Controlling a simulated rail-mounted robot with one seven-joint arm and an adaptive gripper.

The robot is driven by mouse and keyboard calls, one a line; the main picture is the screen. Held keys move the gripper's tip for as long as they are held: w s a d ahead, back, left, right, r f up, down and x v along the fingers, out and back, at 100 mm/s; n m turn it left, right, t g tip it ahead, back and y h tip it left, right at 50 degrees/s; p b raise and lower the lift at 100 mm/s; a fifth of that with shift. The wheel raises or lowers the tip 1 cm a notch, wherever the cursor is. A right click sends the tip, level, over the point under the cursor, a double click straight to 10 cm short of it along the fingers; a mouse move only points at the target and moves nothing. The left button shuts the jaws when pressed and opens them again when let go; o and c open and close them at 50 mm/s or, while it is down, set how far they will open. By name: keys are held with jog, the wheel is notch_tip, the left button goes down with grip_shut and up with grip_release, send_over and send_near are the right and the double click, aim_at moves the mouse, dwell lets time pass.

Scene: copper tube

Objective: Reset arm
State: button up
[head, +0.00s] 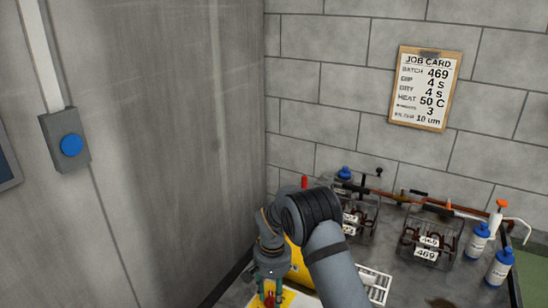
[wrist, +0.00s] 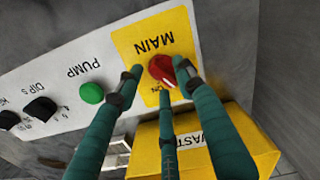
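My gripper (wrist: 160,80) points down at a control panel (wrist: 50,72), its green fingers spread around a red MAIN switch knob (wrist: 160,69) on a yellow plate (wrist: 128,38). A gap shows between the left finger and the knob. The right finger overlaps the knob's edge in the picture; whether it touches is unclear. In the head view my gripper (head: 270,288) is at the bottom, above the yellow plate, and my arm hides part of the bench.
A green PUMP button (wrist: 91,93) and black dials (wrist: 41,108) sit left on the panel. A yellow waste bin (wrist: 235,130) stands close by. A job card (head: 425,88) hangs on the wall.

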aim_at(272, 298)
jog(key=m, duration=0.4)
jog(key=shift+s+r+p, duration=0.15)
jog(key=shift+r+p, duration=0.1)
jog(key=shift+p, duration=0.15)
jog(key=m+p, duration=0.2)
jog(key=m, duration=0.4)
jog(key=shift+s+a+p, duration=0.1)
jog(key=shift+p, duration=0.2)
jog(key=shift+a+r+m, duration=0.1)
jog(key=shift+r+m, duration=0.3)
notch_tip(272, 298, up, 9)
jog(key=b, duration=0.1)
jog(key=shift+r, duration=0.2)
